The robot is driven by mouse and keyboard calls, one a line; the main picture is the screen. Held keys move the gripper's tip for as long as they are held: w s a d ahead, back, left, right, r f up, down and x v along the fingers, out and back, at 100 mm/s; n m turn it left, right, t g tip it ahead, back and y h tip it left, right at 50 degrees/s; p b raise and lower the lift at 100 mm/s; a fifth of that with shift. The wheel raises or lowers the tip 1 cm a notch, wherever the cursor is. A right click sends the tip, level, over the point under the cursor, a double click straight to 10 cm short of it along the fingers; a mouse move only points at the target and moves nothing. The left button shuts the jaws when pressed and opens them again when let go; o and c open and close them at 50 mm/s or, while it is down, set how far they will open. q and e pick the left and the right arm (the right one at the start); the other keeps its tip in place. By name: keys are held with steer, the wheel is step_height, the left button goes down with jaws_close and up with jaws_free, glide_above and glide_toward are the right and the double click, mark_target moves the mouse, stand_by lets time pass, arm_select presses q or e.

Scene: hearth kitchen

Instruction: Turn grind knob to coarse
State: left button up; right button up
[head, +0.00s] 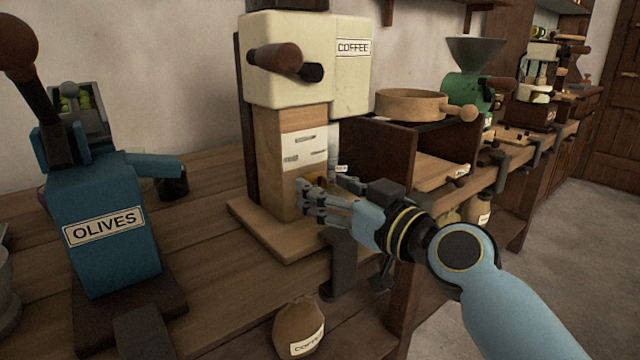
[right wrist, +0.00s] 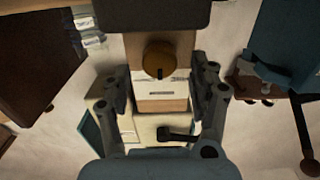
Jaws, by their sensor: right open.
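The coffee grinder (head: 302,60) has a cream top with a COFFEE label and a wooden body (head: 300,125) on a wooden base. A white marked plate (head: 305,150) is on its front. In the right wrist view the round brown grind knob (right wrist: 159,60) shows near this plate, with a dark mark at its lower edge. In the head view only a small orange-brown bit of the knob (head: 319,181) shows behind the fingers. My right gripper (head: 322,203) is open in front of the grinder's lower body. In the wrist view its fingers (right wrist: 160,92) stand apart, with the knob ahead between them. My left gripper is not in view.
A blue OLIVES press (head: 100,220) stands left of the grinder. A small sack (head: 299,327) lies in front, below the grinder. A round wooden sieve (head: 411,105) and a green mill (head: 465,95) are to the right. Bare countertop (head: 215,290) shows between press and grinder.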

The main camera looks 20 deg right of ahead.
steer(key=shift+x, duration=1.1)
steer(key=c, duration=1.1)
